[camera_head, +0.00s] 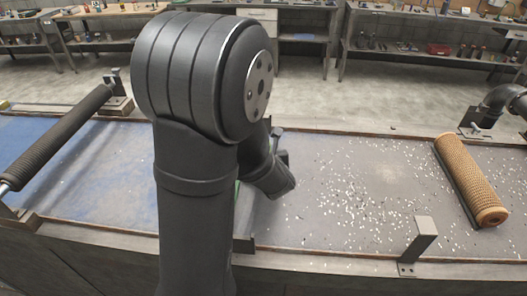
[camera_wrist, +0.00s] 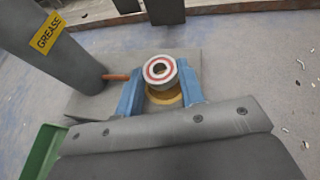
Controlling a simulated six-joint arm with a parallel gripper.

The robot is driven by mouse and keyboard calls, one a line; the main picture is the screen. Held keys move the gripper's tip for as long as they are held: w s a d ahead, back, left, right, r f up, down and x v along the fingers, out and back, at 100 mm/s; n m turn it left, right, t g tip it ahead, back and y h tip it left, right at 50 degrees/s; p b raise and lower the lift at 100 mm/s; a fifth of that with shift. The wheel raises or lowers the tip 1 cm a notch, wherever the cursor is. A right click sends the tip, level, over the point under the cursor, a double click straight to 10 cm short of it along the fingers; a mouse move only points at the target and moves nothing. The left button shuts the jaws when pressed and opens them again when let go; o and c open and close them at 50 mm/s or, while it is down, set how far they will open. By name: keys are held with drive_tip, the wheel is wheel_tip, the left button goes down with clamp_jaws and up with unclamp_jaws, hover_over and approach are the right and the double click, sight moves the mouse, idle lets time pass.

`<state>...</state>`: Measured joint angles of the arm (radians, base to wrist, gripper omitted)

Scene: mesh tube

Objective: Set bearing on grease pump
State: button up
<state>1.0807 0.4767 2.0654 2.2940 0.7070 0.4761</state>
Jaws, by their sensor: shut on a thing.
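In the wrist view, my gripper (camera_wrist: 160,82) has its two blue fingers shut on a bearing (camera_wrist: 160,69), a pale metal ring with a red band and a dark centre hole. The bearing is over a brass-yellow round seat (camera_wrist: 166,96) on a grey base plate. I cannot tell whether bearing and seat touch. The grease pump (camera_wrist: 48,40) is a dark grey cylinder with a yellow GREASE label, left of my fingers. An orange-brown nozzle (camera_wrist: 117,77) runs from it toward the left finger. In the head view my arm hides the gripper and bearing.
A green-walled container (camera_wrist: 43,152) is at the lower left of the wrist view. In the head view, a tan mesh tube (camera_head: 468,180) lies at right and a dark roller (camera_head: 60,135) at left. Small pale chips litter the grey bench top (camera_head: 385,205). A metal bracket (camera_head: 421,238) stands at the front edge.

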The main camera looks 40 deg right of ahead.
drive_tip(key=shift+f, duration=0.85)
idle(0.9)
drive_tip(key=o, duration=1.1)
drive_tip(key=shift+s, duration=0.1)
drive_tip(key=v, duration=1.7)
drive_tip(key=shift+a, duration=0.2)
drive_tip(key=x, duration=1.7)
drive_tip(key=shift+d, duration=0.2)
